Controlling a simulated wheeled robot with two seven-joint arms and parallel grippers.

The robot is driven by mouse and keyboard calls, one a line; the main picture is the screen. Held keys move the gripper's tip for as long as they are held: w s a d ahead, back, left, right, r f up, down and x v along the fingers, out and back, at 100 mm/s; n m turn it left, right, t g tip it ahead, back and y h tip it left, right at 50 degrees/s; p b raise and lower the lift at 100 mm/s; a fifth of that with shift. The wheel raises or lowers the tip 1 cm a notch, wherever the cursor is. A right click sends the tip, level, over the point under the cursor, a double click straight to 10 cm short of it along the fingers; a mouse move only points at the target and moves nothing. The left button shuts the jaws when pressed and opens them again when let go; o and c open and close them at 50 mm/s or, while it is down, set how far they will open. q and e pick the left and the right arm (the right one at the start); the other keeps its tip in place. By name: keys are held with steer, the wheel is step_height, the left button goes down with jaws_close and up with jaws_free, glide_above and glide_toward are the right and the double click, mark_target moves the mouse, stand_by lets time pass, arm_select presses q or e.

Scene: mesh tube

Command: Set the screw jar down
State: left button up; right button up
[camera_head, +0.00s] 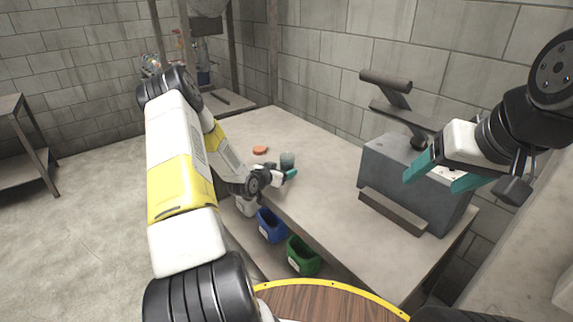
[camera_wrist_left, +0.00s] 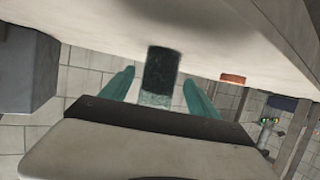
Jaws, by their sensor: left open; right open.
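The screw jar (camera_head: 287,160) is a small grey-green cylinder on the workbench top (camera_head: 325,215). In the left wrist view, which shows the scene upside down, the jar (camera_wrist_left: 161,70) has a dark part against the bench and a paler, clear part away from it. It appears upright on the bench. My left gripper (camera_head: 289,174) is at the jar, with its teal fingers (camera_wrist_left: 158,92) open on both sides of it. I cannot tell whether a finger touches it. My right gripper (camera_head: 444,176) is open and empty, raised in front of the grey machine.
An orange disc, perhaps a lid (camera_head: 260,150), lies on the bench beside the jar. A grey machine (camera_head: 405,175) stands at the bench's right. A white bin (camera_head: 246,206), a blue bin (camera_head: 270,226) and a green bin (camera_head: 303,256) sit below the bench's near edge. The middle bench top is clear.

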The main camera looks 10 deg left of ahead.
arm_select(q)
steer(key=v, duration=0.6)
steer(key=shift+s+a+r, duration=0.1)
steer(key=shift+s+a, duration=0.05)
steer(key=shift+s, duration=0.2)
steer(key=shift+s+a+r, duration=0.1)
steer(key=shift+s+r, duration=0.25)
steer(key=shift+s, duration=0.2)
steer(key=s+d+r+g+y, duration=0.2)
steer(key=s+r, duration=0.4)
steer(key=r, duration=0.5)
steer(key=s+d+r+g+y, duration=0.2)
steer(key=s+r, duration=0.3)
steer(key=r, duration=0.6)
steer(key=s+d+r+n+g, duration=0.1)
steer(key=s+d+r, duration=0.1)
steer(key=s, duration=0.5)
steer(key=s+d+r+g+h, duration=0.1)
steer(key=s+d+r, duration=0.1)
steer(key=s, duration=0.6)
steer(key=s+d+r+n+g+h, duration=0.1)
steer(key=s+d+r, duration=0.2)
steer(key=s, duration=0.4)
steer(key=shift+s+n, duration=0.3)
